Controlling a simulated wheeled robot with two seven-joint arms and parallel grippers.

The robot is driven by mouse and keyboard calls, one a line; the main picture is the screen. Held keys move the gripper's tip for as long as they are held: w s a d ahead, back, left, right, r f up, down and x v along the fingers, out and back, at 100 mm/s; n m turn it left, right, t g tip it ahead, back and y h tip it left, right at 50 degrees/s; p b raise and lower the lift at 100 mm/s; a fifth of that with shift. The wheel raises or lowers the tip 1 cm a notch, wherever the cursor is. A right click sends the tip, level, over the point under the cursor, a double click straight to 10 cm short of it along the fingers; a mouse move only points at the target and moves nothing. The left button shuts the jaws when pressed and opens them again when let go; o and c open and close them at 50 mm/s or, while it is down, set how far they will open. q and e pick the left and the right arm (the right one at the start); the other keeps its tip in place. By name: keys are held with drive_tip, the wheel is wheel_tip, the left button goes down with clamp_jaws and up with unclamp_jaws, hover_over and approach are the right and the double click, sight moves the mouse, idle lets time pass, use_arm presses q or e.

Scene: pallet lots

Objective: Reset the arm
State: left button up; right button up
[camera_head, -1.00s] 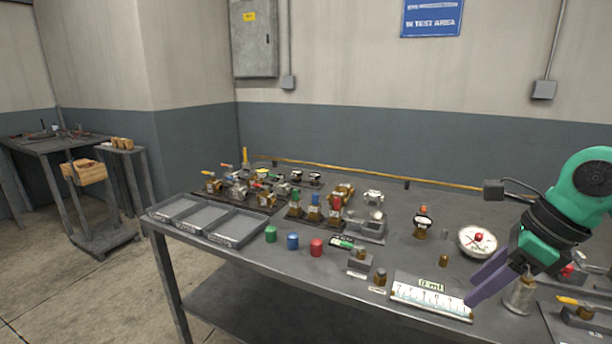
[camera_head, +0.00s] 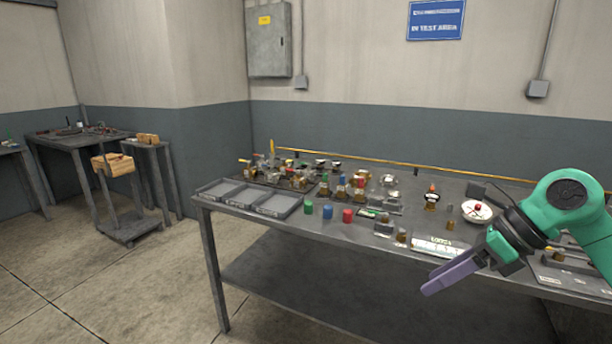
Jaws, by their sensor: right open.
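My right arm comes in from the right, green with a black wrist. My right gripper (camera_head: 450,277) has purple fingers that point down and left. It is open, with nothing seen between the fingers, and shows in front of the table's front edge. The fingers overlap each other in this view. My left gripper is not in view.
A grey table (camera_head: 290,232) holds a three-part tray (camera_head: 275,205), green (camera_head: 309,207), blue (camera_head: 327,212) and red (camera_head: 347,216) cylinders, a white dish (camera_head: 476,212) and several fittings. A cart (camera_head: 130,230) stands at left. The floor in front is clear.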

drive_tip(key=w+a+f+m+t+y+p, duration=0.1)
drive_tip(key=w+a+f+m+t+y, duration=0.1)
drive_tip(key=w+f+m+t+y, duration=0.3)
drive_tip(key=w+a+f+m+t+y+p, duration=0.1)
drive_tip(key=w+a+m+y+p, duration=0.15)
drive_tip(key=w+m, duration=0.45)
drive_tip(key=s+d+f+m+t+h+p, duration=0.15)
drive_tip(key=d+f+m+h, duration=0.35)
drive_tip(key=f+m, duration=0.65)
drive_tip(key=d+f+m+t+h, duration=0.3)
drive_tip(key=d+f+m+h, duration=0.3)
drive_tip(key=f, duration=1)
drive_tip(key=s+d+f+m+g+h, duration=0.1)
drive_tip(key=s+f+m+g+h, duration=0.25)
drive_tip(key=s+f+m, duration=0.9)
drive_tip(key=s+a+f+g, duration=0.1)
drive_tip(key=s+f+g, duration=0.2)
drive_tip(key=s, duration=0.8)
drive_tip(key=s+a+f+g+p, duration=0.1)
drive_tip(key=s+f+g, duration=0.2)
drive_tip(key=s+f, duration=0.4)
drive_tip(key=s+a+f+g, duration=0.2)
drive_tip(key=s+f, duration=0.3)
drive_tip(key=s, duration=1)
drive_tip(key=shift+f+m+g, duration=0.4)
